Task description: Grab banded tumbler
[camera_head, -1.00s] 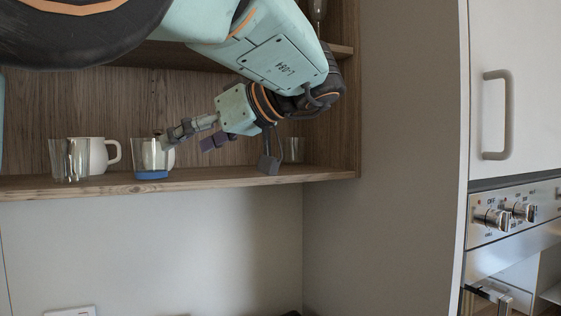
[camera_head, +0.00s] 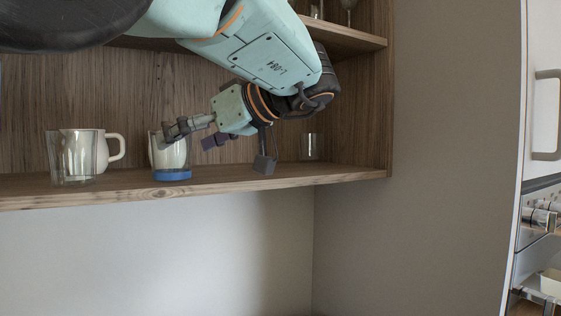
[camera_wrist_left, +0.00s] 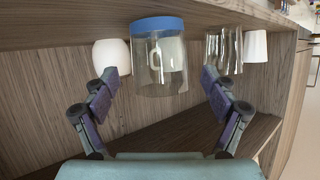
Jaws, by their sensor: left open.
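The banded tumbler (camera_head: 184,160) is a clear glass with a blue band (camera_head: 172,175) around its base. It stands upright on the wooden shelf, with something white showing through it. My left gripper (camera_head: 222,147) is open and empty, to the right of the tumbler. One finger overlaps the tumbler's upper part in the head view; contact cannot be told. In the left wrist view the tumbler (camera_wrist_left: 158,75) appears upside down, beyond and between the spread fingers of my left gripper (camera_wrist_left: 160,92). My right gripper is not in view.
On the shelf (camera_head: 120,190), a clear glass (camera_head: 72,160) and a white mug (camera_head: 108,147) stand left of the tumbler. Another small glass (camera_head: 312,147) stands to the right, near the side wall. An upper shelf (camera_head: 345,38) lies above. Open space is below the front edge.

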